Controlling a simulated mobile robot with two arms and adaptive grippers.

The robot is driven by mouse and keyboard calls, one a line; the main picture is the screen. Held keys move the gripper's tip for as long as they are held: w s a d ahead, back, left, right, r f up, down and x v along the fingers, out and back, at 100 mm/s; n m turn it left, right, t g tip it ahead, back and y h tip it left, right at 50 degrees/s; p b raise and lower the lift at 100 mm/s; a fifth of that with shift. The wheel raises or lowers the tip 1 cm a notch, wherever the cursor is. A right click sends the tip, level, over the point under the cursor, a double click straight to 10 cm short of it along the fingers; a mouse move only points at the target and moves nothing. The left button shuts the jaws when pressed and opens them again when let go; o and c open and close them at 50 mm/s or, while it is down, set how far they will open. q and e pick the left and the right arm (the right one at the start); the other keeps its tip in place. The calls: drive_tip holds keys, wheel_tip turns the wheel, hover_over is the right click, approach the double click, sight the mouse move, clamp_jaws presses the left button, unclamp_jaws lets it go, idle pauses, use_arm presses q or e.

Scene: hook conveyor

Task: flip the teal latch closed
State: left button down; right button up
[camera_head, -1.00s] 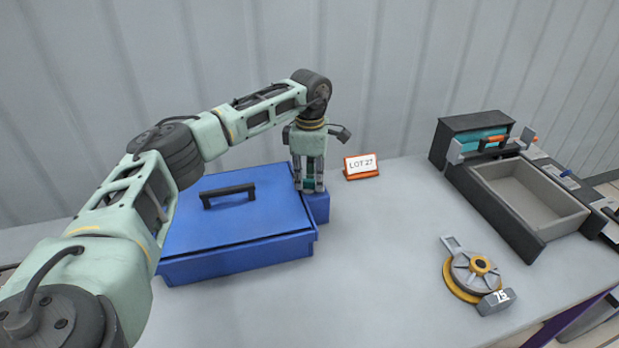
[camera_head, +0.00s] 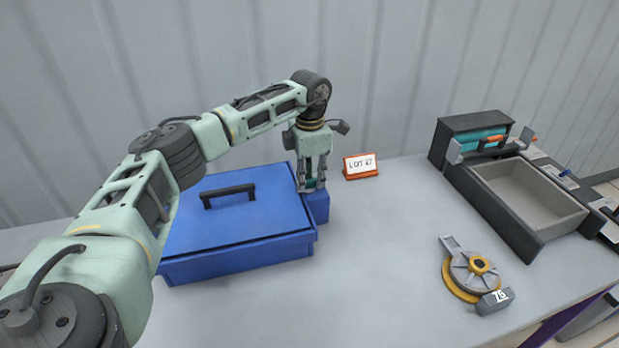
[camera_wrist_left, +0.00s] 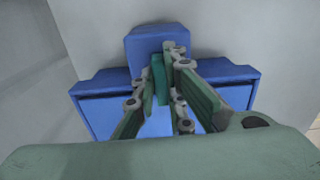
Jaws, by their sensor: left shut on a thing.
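The teal latch (camera_wrist_left: 159,78) shows in the left wrist view between the fingers of my left gripper (camera_wrist_left: 166,66), on the small blue block (camera_wrist_left: 150,36) at the side of the blue box. In the head view my left gripper (camera_head: 313,186) points down at the box's right back side, and its fingers are shut on the latch, which they mostly hide. The blue box (camera_head: 240,256) has its lid down, with a black handle (camera_head: 229,195) on top. My right gripper is not in view.
A small LOT 27 sign (camera_head: 361,166) stands right of my left gripper. A round grey and yellow device (camera_head: 474,272) lies at the front right. A dark unit with an open grey tray (camera_head: 530,200) stands at the far right. The table middle is clear.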

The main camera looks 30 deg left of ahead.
sight(310, 179)
use_arm(q)
drive_tip(key=shift+w+r, duration=0.1)
drive_tip(key=shift+r, duration=0.05)
drive_tip(key=c, duration=1.8)
unclamp_jaws()
wheel_tip(310, 179, up, 12)
